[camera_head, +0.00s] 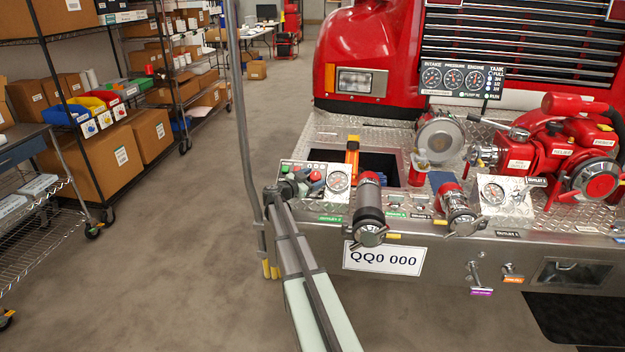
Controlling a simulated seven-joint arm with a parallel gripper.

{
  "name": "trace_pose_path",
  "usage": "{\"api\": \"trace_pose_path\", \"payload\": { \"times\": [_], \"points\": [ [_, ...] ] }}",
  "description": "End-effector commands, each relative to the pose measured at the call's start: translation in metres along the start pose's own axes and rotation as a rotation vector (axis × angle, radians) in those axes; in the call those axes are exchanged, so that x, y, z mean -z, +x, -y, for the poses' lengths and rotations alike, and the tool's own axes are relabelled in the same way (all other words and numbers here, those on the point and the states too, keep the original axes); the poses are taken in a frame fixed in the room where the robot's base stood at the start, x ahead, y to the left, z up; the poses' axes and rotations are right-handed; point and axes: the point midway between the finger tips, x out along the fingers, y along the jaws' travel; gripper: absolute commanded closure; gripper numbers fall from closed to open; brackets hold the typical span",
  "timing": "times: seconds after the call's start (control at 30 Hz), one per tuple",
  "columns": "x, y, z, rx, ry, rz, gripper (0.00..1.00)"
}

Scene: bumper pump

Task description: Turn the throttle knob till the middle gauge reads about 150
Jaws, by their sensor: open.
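The gauge panel (460,80) stands at the back of the bumper deck with three dials in a row. The middle gauge (453,78) is under the "pressure" label; its needle is too small to read. A small control panel (337,196) with a round gauge sits at the left end of the bumper.
Right of the control panel stand a dark capped outlet (370,210), a smaller outlet (458,210) and the red pump (555,150). An orange-handled tool (352,155) stands by a dark deck opening (378,165). Shelves with boxes (95,150) line the left; floor between is clear.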

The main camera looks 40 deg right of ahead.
Motion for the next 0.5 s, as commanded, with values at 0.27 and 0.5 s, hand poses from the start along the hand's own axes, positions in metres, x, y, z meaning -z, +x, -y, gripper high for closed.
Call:
{"api": "trace_pose_path", "payload": {
  "times": [0.27,0.5],
  "points": [
    [0.001,-0.013,-0.001,0.000,0.000,0.000,0.29],
    [0.001,-0.056,-0.002,0.002,0.000,0.001,0.29]
  ]
}}
